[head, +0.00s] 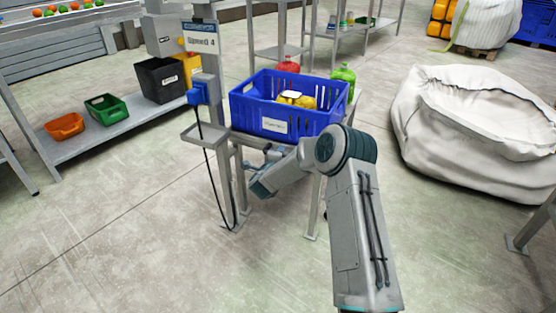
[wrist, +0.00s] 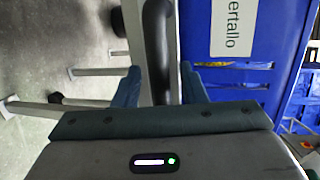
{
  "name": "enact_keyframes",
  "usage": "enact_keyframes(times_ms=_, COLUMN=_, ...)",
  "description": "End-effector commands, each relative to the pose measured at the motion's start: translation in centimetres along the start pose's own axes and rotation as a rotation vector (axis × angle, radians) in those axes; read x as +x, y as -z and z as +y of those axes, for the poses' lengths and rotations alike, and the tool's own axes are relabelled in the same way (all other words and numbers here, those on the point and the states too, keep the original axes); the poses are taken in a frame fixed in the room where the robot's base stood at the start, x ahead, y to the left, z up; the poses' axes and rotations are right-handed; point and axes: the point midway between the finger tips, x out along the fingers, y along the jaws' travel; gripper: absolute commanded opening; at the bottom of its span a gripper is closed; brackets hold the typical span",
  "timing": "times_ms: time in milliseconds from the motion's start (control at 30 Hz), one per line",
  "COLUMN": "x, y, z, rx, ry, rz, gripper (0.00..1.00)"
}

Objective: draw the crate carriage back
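The blue crate (head: 285,118) with a white label sits on the grey metal stand, and I take it with its support as the carriage. In the wrist view the crate's blue wall (wrist: 235,75) fills the right side. A dark bar handle (wrist: 159,45) runs down the middle of that view, beside the crate. My gripper (wrist: 160,82) has one finger on each side of this handle, with a slim gap visible at the left finger; it looks open around it. In the head view my gripper (head: 260,187) is low in front of the stand, its fingers partly hidden.
A shelf (head: 140,115) with orange, green and black bins is further left. A large white sack (head: 475,150) stands right. The floor in front is clear.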

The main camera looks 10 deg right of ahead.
Motion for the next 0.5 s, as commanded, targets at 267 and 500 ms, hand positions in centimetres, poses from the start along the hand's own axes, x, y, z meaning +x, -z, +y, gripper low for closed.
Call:
enact_keyframes(times_ms=267, x=-3.6, y=-0.1, z=-0.3, rx=-0.004, ry=-0.001, rz=-0.004, gripper=0.38)
enact_keyframes(times_ms=500, x=-9.1, y=-0.1, z=-0.3, rx=-0.003, ry=-0.001, rz=-0.005, gripper=0.38)
